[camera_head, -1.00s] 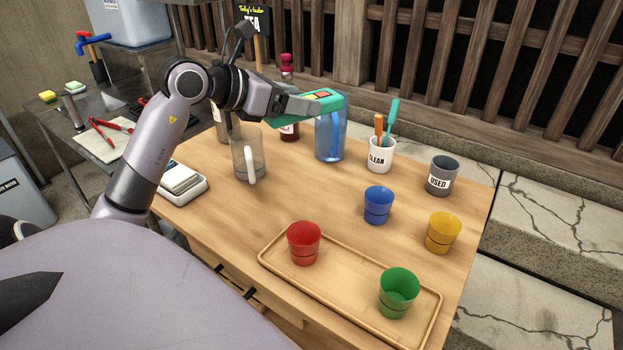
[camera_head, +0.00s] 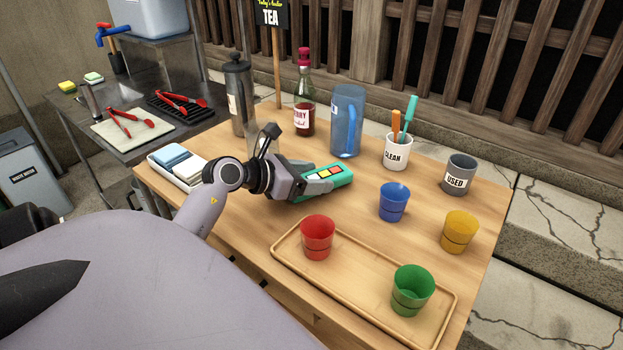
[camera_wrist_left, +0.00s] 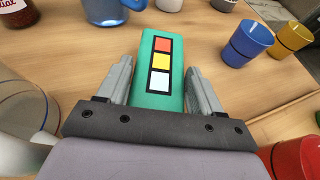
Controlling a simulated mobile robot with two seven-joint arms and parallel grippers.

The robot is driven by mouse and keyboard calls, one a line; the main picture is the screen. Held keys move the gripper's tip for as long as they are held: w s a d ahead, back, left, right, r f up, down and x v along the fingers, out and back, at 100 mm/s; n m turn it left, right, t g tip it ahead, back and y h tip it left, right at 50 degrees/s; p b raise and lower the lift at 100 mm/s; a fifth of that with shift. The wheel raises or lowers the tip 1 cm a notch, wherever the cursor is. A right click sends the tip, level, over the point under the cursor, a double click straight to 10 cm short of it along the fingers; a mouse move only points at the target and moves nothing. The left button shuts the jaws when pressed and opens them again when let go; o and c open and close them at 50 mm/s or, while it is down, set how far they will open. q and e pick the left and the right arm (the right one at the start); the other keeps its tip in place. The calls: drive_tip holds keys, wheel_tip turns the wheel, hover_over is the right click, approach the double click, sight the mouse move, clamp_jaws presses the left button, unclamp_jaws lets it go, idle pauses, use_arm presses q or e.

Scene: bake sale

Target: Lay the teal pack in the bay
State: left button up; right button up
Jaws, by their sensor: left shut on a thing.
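The teal pack (camera_head: 336,174) carries a strip of red, yellow and white squares. My left gripper (camera_head: 318,181) is shut on the teal pack and holds it low over the middle of the wooden table. The pack (camera_wrist_left: 161,50) also shows in the left wrist view, between the two grey fingers of the left gripper (camera_wrist_left: 158,85). I cannot tell whether the pack touches the table top. No bay can be made out for certain in these frames. My right gripper is not in view.
A wooden tray (camera_head: 357,289) holds a red cup (camera_head: 317,237) and a green cup (camera_head: 411,290). A blue cup (camera_head: 393,202) and yellow cup (camera_head: 459,232) stand to the right. A blue pitcher (camera_head: 348,121) and the CLEAN pot (camera_head: 397,153) stand behind the pack.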

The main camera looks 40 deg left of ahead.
use_arm(q)
drive_tip(key=shift+f, duration=0.5)
drive_tip(key=shift+f, duration=0.1)
drive_tip(key=o, duration=0.8)
drive_tip(key=shift+f, duration=0.15)
drive_tip(key=shift+o, duration=0.6)
